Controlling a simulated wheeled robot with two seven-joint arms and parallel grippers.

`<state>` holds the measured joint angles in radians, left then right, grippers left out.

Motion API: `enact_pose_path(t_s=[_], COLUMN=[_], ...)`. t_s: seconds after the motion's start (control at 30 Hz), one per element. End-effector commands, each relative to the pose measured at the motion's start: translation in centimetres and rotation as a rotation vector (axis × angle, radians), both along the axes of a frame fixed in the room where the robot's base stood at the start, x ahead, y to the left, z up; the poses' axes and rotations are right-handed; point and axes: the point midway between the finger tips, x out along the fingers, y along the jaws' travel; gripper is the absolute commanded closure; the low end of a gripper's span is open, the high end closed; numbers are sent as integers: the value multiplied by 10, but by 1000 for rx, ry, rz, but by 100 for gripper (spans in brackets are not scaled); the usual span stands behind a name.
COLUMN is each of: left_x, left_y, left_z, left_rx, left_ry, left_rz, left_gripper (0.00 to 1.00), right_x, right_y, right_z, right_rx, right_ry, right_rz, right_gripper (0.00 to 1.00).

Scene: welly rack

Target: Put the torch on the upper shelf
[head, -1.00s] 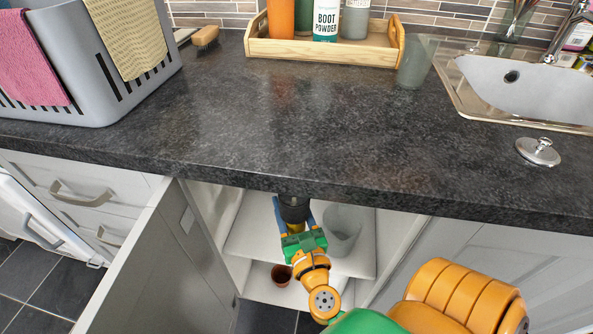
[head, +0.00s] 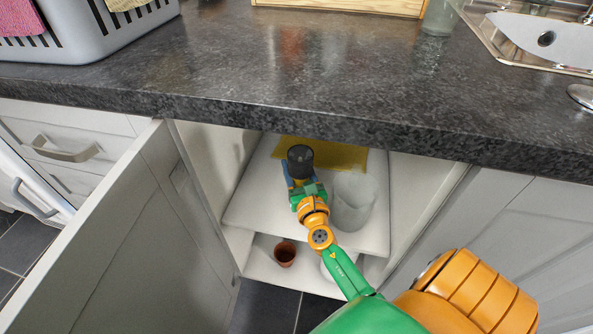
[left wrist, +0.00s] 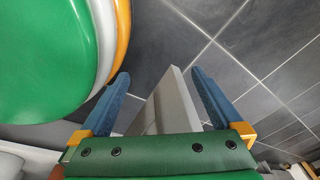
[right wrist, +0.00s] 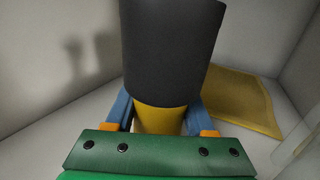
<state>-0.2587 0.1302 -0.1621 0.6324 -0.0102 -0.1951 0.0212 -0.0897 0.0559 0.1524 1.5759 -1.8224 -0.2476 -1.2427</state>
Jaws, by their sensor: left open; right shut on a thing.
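The torch, with a black head (head: 300,160) and a yellow body, is in my right gripper (head: 300,185). The right wrist view shows its black head (right wrist: 170,50) upright above the yellow body (right wrist: 158,118), between the blue fingers. It is inside the open cupboard, over the upper shelf (head: 265,205). I cannot tell whether its base touches the shelf. My left gripper (left wrist: 160,105) is open and empty, with floor tiles and a pale panel beyond it; it is not in the head view.
A translucent tumbler (head: 352,203) stands on the upper shelf right of the torch. A yellow cloth (head: 340,155) lies behind. A small brown pot (head: 285,253) is on the lower shelf. The cupboard door (head: 150,240) stands open at left; the dark worktop (head: 300,70) overhangs.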

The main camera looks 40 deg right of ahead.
Motion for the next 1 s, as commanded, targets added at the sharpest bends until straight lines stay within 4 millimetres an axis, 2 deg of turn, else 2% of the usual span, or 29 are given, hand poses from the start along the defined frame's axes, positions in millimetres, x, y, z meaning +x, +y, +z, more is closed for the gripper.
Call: enact_pose_path(t_s=[0.2,0.23,0.27,0.63,1.0], left_x=[-2,-2,-2,-4,-6], left_y=[3,3,2,-4,-9], left_z=[-2,-1,0,4,0], left_rx=[4,4,3,-6,-14], left_ry=[3,3,3,6,10], left_rz=[2,2,2,-3,-4], left_gripper=[0,0,0,0,0], right_x=[0,0,0,-2,-59], right_y=[0,0,0,1,24], right_z=[-2,-1,-1,4,0], right_rx=[0,0,1,0,1], right_ry=[-1,0,0,1,3], right_rz=[0,0,0,1,2], right_gripper=[100,41,34,34,34])
